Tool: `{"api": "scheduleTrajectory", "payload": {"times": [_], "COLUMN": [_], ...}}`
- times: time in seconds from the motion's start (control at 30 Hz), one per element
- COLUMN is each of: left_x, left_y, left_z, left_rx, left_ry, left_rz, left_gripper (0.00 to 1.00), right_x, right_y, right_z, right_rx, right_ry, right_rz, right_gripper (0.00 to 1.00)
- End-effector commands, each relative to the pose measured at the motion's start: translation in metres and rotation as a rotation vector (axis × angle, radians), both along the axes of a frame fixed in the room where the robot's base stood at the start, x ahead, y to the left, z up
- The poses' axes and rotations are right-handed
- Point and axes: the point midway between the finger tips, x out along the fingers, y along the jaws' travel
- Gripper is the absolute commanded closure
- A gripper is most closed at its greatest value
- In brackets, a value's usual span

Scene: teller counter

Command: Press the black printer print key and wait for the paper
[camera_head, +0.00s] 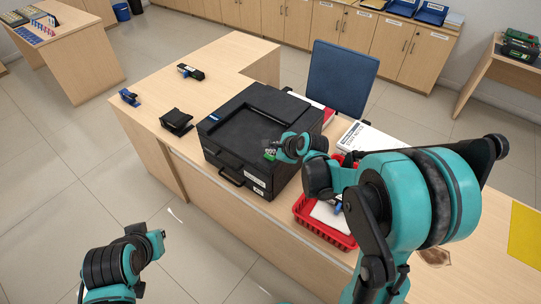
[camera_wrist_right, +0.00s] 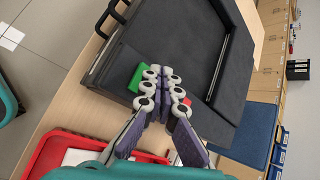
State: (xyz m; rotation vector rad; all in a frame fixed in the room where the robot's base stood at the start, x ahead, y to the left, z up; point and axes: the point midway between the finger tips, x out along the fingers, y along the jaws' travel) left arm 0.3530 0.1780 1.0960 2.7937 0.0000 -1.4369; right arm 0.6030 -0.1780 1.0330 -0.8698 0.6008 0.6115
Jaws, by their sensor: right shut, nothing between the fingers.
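The black printer (camera_head: 225,140) stands on the wooden counter. My right gripper (camera_head: 272,148) is shut and empty over the printer's front right corner. In the right wrist view its closed fingertips (camera_wrist_right: 163,76) are over the printer's key area, beside a green key (camera_wrist_right: 137,78). A small red key (camera_wrist_right: 187,101) shows on their other side. I cannot tell whether the fingertips touch a key. No printed sheet shows at the printer's front. My left gripper (camera_head: 153,243) is low at the bottom left, away from the counter; its fingers are not clear.
A red tray (camera_head: 345,240) with paper stands right of the printer, under my right arm. A white binder (camera_head: 365,138) lies behind it. A black card holder (camera_head: 176,121) and staplers (camera_head: 190,71) are at the left. A blue chair (camera_head: 342,78) stands behind the counter.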

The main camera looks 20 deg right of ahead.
Motion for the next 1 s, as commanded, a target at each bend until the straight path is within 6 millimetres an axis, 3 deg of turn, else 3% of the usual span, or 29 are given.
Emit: {"api": "scheduleTrajectory", "payload": {"times": [1.0], "left_x": [0.0], "left_y": [0.0], "left_z": [-0.0085], "left_rx": [0.0], "left_ry": [0.0], "left_rz": [0.0], "left_gripper": [1.0], "right_x": [-0.0001], "right_y": [0.0], "right_z": [-0.0082], "right_rx": [0.0], "right_ry": [0.0], "right_rz": [0.0], "right_gripper": [1.0]}}
